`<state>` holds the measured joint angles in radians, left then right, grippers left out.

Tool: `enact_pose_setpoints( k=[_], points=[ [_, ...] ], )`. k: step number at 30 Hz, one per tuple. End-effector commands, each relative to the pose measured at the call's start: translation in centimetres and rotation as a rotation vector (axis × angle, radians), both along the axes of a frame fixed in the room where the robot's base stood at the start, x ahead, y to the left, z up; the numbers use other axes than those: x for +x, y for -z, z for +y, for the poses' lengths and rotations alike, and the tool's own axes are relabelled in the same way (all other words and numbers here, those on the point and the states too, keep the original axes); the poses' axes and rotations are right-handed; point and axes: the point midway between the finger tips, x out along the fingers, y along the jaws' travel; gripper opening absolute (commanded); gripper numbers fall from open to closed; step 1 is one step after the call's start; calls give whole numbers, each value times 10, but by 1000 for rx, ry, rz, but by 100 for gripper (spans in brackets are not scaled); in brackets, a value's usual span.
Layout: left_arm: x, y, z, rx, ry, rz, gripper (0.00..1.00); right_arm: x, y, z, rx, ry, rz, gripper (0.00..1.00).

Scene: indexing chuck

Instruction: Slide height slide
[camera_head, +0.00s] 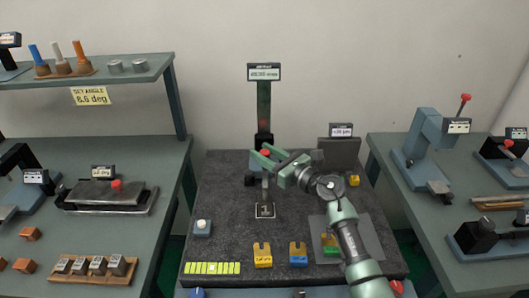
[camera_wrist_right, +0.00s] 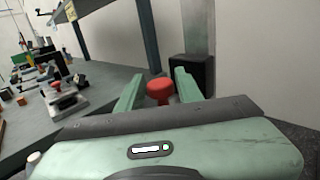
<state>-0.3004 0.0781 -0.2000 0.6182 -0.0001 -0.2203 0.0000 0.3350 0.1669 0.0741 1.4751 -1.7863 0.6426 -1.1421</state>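The height gauge stands at the back middle of the dark granite plate, with an upright column (camera_head: 264,105) and a display (camera_head: 263,73) on top. Its dark slide (camera_head: 263,140) is low on the column, partly behind my right gripper (camera_head: 266,156). In the right wrist view, a red knob (camera_wrist_right: 159,91) shows between the two green fingers of that gripper (camera_wrist_right: 158,88), with gaps at both sides. The fingers are open. A dark block (camera_wrist_right: 191,75) on the column shows just behind the knob. My left gripper is not in view.
The granite plate (camera_head: 225,242) carries yellow and blue blocks (camera_head: 262,255), a yellow-green strip (camera_head: 212,268) and a white-topped button (camera_head: 202,227). A dark panel (camera_head: 340,152) stands right of the column. Side benches hold other fixtures, including a red-knobbed press (camera_head: 425,140).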

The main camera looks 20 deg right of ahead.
Motion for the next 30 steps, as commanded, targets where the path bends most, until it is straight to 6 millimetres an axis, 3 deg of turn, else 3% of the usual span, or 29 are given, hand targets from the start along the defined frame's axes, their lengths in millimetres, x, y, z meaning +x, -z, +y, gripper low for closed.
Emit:
enact_pose_setpoints(
  k=[4, 8, 9, 30],
  points=[
    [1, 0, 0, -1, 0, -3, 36, 0, 0, 0, 0, 0, 0, 36],
    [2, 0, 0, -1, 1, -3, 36, 0, 0, 0, 1, 0, 0, 2],
    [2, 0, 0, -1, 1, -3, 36, 0, 0, 0, 1, 0, 0, 0],
    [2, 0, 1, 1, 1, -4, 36, 0, 0, 0, 2, 1, 0, 0]
  ],
)
